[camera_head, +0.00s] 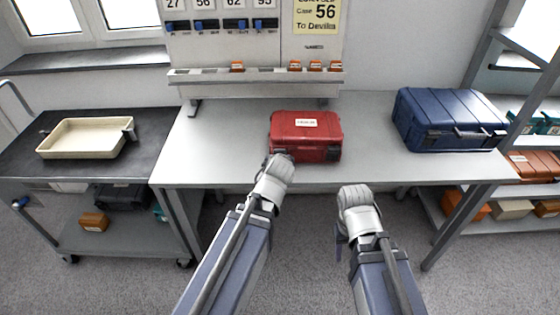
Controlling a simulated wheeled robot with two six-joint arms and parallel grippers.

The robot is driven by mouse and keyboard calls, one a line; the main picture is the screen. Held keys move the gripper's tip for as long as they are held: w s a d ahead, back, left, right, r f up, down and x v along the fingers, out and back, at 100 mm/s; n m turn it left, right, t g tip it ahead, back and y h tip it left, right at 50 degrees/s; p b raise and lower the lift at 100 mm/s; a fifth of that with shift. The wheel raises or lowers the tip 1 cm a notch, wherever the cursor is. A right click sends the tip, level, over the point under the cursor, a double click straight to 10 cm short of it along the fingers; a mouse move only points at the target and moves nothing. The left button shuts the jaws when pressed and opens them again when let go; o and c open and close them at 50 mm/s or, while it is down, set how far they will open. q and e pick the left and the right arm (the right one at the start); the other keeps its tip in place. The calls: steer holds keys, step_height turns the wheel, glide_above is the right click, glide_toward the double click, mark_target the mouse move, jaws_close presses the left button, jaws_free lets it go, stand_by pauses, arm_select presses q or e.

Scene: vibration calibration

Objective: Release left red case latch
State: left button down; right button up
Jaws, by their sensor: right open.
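The red case (310,126) lies closed on the light grey table, with a white label on its lid. Dark parts show at its lower front corners; the left one is partly hidden behind my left gripper (281,160). My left gripper is at the case's front left corner, and I cannot tell whether it touches the latch there. Its fingers are too small and covered to show whether they are open. My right gripper (352,194) is open, off the table's front edge, to the right of and nearer than the case, apart from it.
A blue case (450,118) stands at the table's (225,140) right end. A board (255,40) with numbers and a yellow sign stands behind. A dark cart with a cream tray (85,139) is at the left; shelves with boxes are at the right. Table is clear beside the red case.

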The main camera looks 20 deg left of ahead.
stand_by(0.3)
arm_select(q)
steer(key=shift+c, duration=1.3)
jaws_free()
steer(key=shift+r, duration=0.1)
arm_select(e)
steer(key=shift+r, duration=0.1)
